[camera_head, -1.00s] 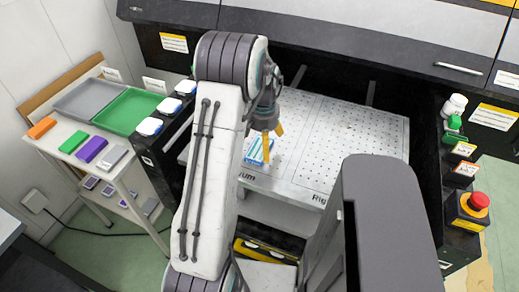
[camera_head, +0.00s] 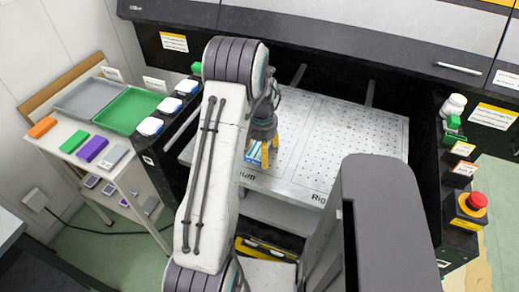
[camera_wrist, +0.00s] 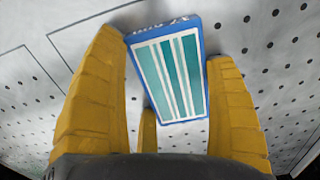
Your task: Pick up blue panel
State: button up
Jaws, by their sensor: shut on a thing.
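The blue panel (camera_wrist: 170,72) has a blue rim, a teal face with white stripes and some lettering at its top edge. In the wrist view it lies between the yellow fingers of my gripper (camera_wrist: 168,95), which are shut on its sides. In the head view my gripper (camera_head: 259,154) is low over the front left part of the perforated metal plate (camera_head: 350,140). Only a bit of the blue panel (camera_head: 253,156) shows there, partly hidden by the fingers and my arm. I cannot tell whether the panel touches the plate.
A side table at left holds a grey tray (camera_head: 90,97), a green tray (camera_head: 129,110) and orange, green, purple and grey blocks. A red button (camera_head: 478,201) is at right. The plate's right part is clear.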

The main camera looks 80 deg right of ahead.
jog(key=c, duration=0.5)
jog(key=shift+r, duration=0.1)
jog(key=shift+c, duration=0.2)
jog(key=shift+r, duration=0.45)
jog(key=r, duration=0.3)
jog(key=shift+s+d+r+b, duration=0.2)
jog(key=shift+d+b, duration=0.15)
jog(key=shift+b, duration=0.05)
jog(key=s+d+r+p, duration=0.1)
jog(key=s+d+r, duration=0.5)
jog(key=d, duration=0.2)
jog(key=shift+d+r, duration=0.25)
jog(key=shift+d, duration=0.15)
